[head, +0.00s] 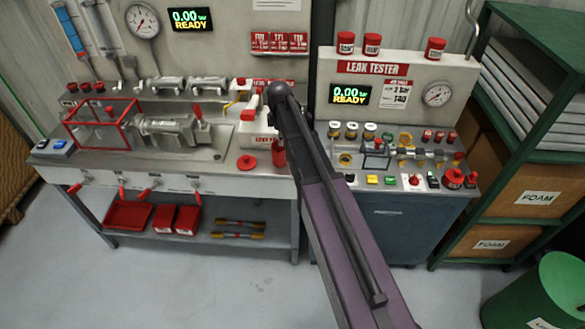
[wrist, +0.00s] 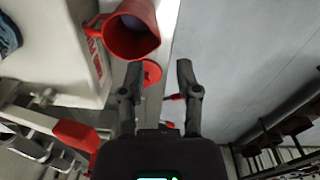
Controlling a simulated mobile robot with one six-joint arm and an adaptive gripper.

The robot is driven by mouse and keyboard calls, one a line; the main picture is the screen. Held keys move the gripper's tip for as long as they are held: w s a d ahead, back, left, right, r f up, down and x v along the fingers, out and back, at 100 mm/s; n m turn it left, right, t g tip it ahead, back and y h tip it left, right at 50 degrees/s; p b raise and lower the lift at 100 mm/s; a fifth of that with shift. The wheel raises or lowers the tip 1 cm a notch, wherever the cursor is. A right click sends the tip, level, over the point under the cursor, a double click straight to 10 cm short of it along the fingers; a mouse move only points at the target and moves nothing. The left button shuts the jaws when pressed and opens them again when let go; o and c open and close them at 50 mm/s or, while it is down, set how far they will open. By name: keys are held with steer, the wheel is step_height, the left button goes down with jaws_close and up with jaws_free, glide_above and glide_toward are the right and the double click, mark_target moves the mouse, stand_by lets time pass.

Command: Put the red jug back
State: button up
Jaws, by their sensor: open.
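The red jug (wrist: 132,32) is at the top of the wrist view, its round mouth facing the camera and a handle at its left. It stands beside the white box with red lettering (wrist: 70,50). In the head view the jug (head: 278,153) shows as a small red shape by the bench's front edge, partly covered by my arm. My gripper (wrist: 159,67) is open and empty, its fingertips just below the jug in the wrist picture and apart from it. A red disc (wrist: 151,73) shows between the fingers. The head view does not clearly show my gripper.
The red disc (head: 246,162) lies left of the jug on the bench. A red-framed guard (head: 100,122) and metal fittings fill the bench's left part. The leak tester (head: 385,110) stands right, with several red-lidded jars on top. Red bins (head: 128,214) sit on the lower shelf.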

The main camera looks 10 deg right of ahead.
steer(key=s+m, duration=1.6)
steer(key=s, duration=0.8)
steer(key=shift+s+d, duration=0.2)
steer(key=shift+s, duration=0.2)
